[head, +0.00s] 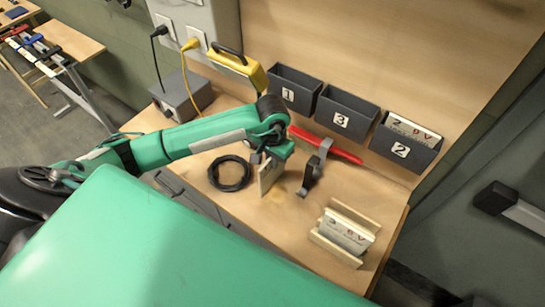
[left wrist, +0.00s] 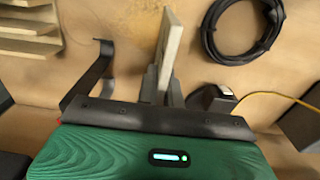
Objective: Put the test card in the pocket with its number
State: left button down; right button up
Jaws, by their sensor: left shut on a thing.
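My left gripper (head: 264,158) is shut on a thin pale test card (head: 270,175), held upright just above or on the bench; I cannot tell if it touches. In the left wrist view the card (left wrist: 169,42) shows nearly edge-on between the fingers (left wrist: 165,84), and its number is not readable. Three dark grey pockets stand along the back panel: pocket 1 (head: 293,82), pocket 3 (head: 341,121) and pocket 2 (head: 398,152). Pockets 1 and 3 show no card. A card marked 2 (head: 414,130) sits in pocket 2. My right gripper is not in view.
A wooden rack (head: 357,213) holds a card marked 3 (head: 346,234) at the right front. A black bracket (head: 312,175) stands close right of the held card, before a red tool (head: 342,151). A black cable coil (head: 230,173) lies left; a yellow device (head: 238,65) is behind.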

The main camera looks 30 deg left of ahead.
pick_arm(q)
jog(key=shift+f, duration=0.2)
jog(key=c, duration=1.6)
grip_release()
jog(key=shift+o, duration=0.2)
jog(key=shift+r, duration=0.1)
